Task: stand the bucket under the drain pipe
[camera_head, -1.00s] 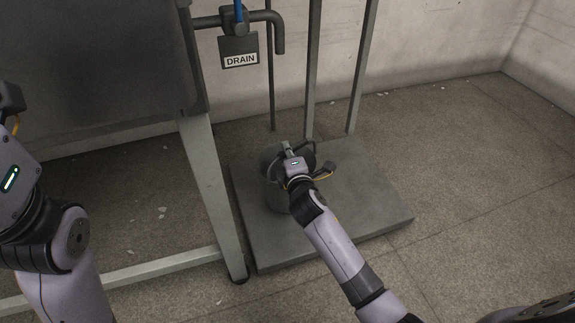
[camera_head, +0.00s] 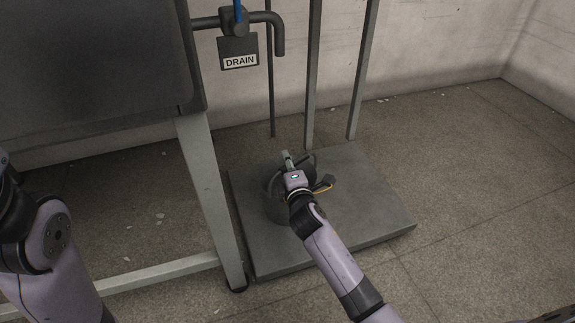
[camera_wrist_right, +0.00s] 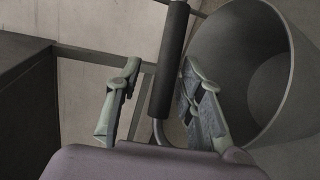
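The grey bucket (camera_head: 275,205) stands on the dark platform (camera_head: 350,215), partly hidden by my right gripper. The drain pipe (camera_head: 279,40), with a DRAIN sign (camera_head: 239,55), ends in a downward bend above and behind the bucket in the picture. My right gripper (camera_head: 287,158) is over the bucket's top. In the right wrist view, the bucket's open mouth (camera_wrist_right: 265,85) is at the right, and the dark handle grip (camera_wrist_right: 168,60) lies between the spread fingers, nearer the right one. A gap shows beside the left finger. My left gripper is out of view.
A machine's dark tank (camera_head: 95,70) and pale leg (camera_head: 212,200) stand left of the platform. Upright posts (camera_head: 313,80) rise behind the bucket, near the wall. The platform's right side and the floor (camera_head: 480,190) beyond it are clear.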

